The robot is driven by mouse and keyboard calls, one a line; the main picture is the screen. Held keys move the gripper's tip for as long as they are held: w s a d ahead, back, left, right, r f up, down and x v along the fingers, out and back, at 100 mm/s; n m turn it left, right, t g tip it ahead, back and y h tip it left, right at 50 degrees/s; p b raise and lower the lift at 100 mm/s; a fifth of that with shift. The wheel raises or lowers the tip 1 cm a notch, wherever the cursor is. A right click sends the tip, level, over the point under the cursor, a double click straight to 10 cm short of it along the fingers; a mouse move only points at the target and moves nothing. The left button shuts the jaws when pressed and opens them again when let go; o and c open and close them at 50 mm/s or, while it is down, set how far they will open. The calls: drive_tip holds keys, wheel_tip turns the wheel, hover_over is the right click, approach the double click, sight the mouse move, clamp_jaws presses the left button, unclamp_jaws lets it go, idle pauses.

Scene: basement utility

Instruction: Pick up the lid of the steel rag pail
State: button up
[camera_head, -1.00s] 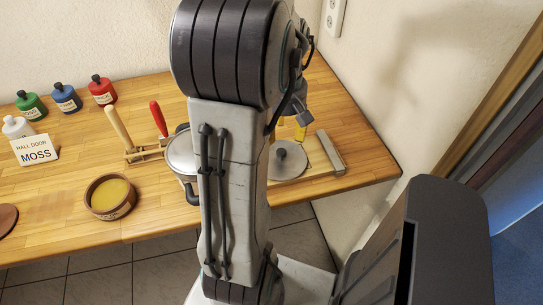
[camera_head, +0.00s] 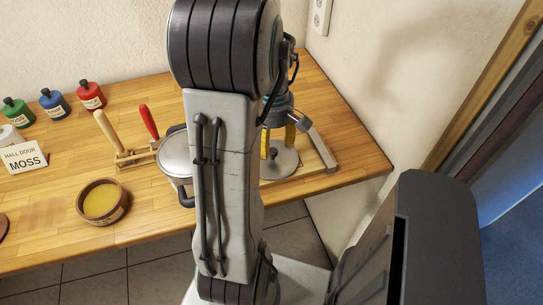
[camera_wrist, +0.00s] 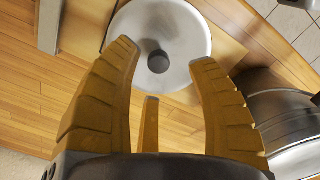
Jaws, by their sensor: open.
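The steel lid is a round grey disc with a dark knob at its centre. It lies flat on a wooden board in the head view (camera_head: 288,166) and shows at the top of the wrist view (camera_wrist: 185,30). My gripper (camera_head: 278,148) is above the lid, its yellow fingers pointing down. In the wrist view my gripper (camera_wrist: 163,55) is open and empty, with the knob between its spread fingertips; contact cannot be told. A steel vessel, apparently the rag pail (camera_head: 175,155), stands left of the lid, partly hidden by my arm; it also shows in the wrist view (camera_wrist: 280,115).
A grey metal bar (camera_head: 318,150) borders the board on the right, near the wall. Left of the pail are a wooden rack with handled tools (camera_head: 135,155), a round tub of yellow stuff (camera_head: 102,201), several paint bottles (camera_head: 54,103) and a MOSS card (camera_head: 24,158). The table's front is mostly clear.

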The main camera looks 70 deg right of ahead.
sight(272, 150)
drive_tip(key=shift+w+d+f, duration=0.1)
drive_tip(key=shift+d+f, duration=0.05)
drive_tip(key=shift+f, duration=1.8)
drive_tip(key=shift+o, duration=0.3)
clamp_jaws()
